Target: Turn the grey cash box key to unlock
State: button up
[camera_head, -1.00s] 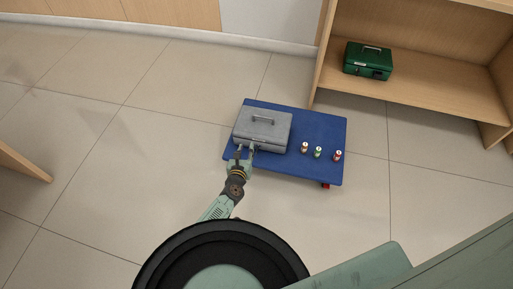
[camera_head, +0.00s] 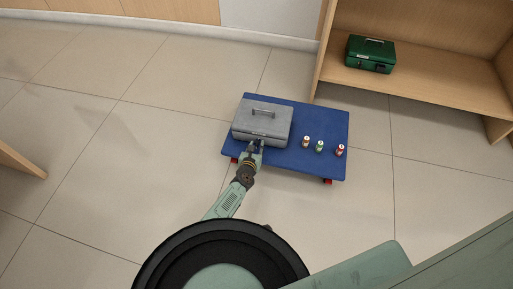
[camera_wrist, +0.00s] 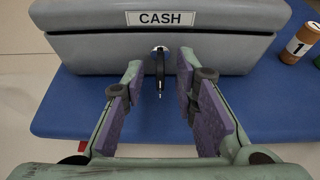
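The grey cash box (camera_head: 262,121) sits shut on a blue platform (camera_head: 310,172), with its handle on top. In the wrist view its front (camera_wrist: 90,52) carries a "CASH" label. A dark key (camera_wrist: 160,72) sticks out of the round lock below the label. My gripper (camera_wrist: 158,80) is open in front of the box, with one purple-padded finger on each side of the key. There is a gap between each finger and the key. In the head view my gripper (camera_head: 256,146) is at the box's front side, and the key is too small to make out.
Several small numbered cylinders, such as an orange one (camera_head: 306,142), a green one (camera_head: 320,147) and a red one (camera_head: 340,150), stand right of the box. A green cash box (camera_head: 370,55) is on a wooden shelf (camera_head: 420,85) at the back right.

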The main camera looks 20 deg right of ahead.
jog(key=shift+w+d+f, duration=0.15)
jog(key=shift+w+d, duration=0.1)
jog(key=shift+w, duration=0.05)
jog(key=shift+c, duration=0.3)
grip_shut()
